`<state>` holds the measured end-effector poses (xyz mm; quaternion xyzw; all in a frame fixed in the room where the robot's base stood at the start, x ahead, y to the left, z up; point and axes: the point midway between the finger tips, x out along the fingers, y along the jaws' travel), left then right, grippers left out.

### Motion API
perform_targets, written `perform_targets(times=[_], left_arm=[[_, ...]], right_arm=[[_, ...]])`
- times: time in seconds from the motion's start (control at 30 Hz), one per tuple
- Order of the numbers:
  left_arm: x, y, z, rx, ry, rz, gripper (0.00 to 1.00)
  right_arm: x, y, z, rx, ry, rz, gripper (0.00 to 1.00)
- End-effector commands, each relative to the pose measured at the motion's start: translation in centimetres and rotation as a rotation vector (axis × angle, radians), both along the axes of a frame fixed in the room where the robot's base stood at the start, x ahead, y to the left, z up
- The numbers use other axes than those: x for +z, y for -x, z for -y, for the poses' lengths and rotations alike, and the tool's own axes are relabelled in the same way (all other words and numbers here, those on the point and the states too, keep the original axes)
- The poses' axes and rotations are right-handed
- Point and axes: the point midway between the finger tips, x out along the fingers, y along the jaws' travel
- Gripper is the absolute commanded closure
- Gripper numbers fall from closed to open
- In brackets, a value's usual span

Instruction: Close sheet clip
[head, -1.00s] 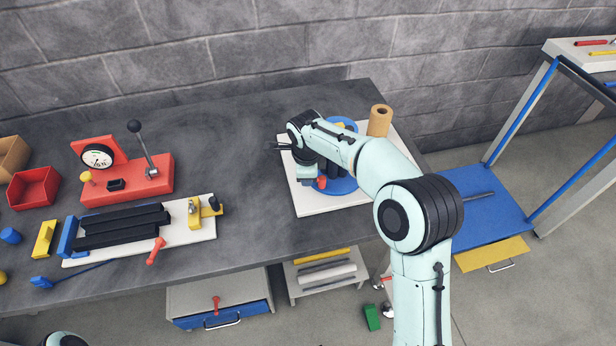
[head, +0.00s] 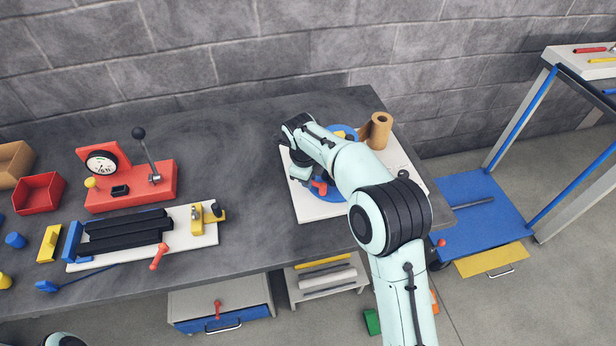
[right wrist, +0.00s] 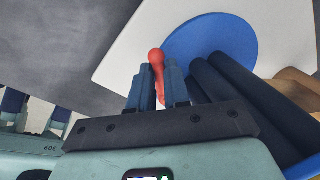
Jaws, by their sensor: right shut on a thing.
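A blue fixture with a round blue base (head: 343,130) stands on a white board (head: 320,211) at the right end of the bench. My forearm covers much of it, and I cannot make out the clip itself. A red lever (head: 320,187) sticks out at its near side. In the right wrist view, this red lever (right wrist: 156,60) has a rounded end and runs between my fingers. My right gripper (right wrist: 158,82) is shut on the lever, with the knob showing past the fingertips.
A brown roll (head: 380,130) stands behind the fixture. To the left are a red press with a gauge (head: 130,180) and a white board (head: 185,244) carrying black strips. The bench middle is clear. A shelf rack with a blue deck (head: 470,207) stands at right.

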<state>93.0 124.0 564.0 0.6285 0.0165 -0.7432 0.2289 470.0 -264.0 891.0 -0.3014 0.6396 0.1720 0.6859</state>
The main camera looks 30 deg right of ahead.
Motion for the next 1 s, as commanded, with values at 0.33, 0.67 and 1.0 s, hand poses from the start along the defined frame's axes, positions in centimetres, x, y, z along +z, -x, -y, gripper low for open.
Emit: perform_targets(times=[0.33, 0.67, 1.0], left_arm=[[0.0, 0.0, 0.0, 0.000, 0.000, 0.000, 0.57], [0.0, 0.0, 0.0, 0.000, 0.000, 0.000, 0.57], [0.7, -0.2, 0.0, 0.000, 0.000, 0.003, 0.57]], right_arm=[[0.1, 0.0, 0.1, -0.001, 0.001, 0.002, 0.58], [0.5, 0.0, 0.0, 0.000, 0.000, 0.001, 0.58], [6.9, 0.7, -1.0, 0.002, 0.000, 0.006, 0.58]])
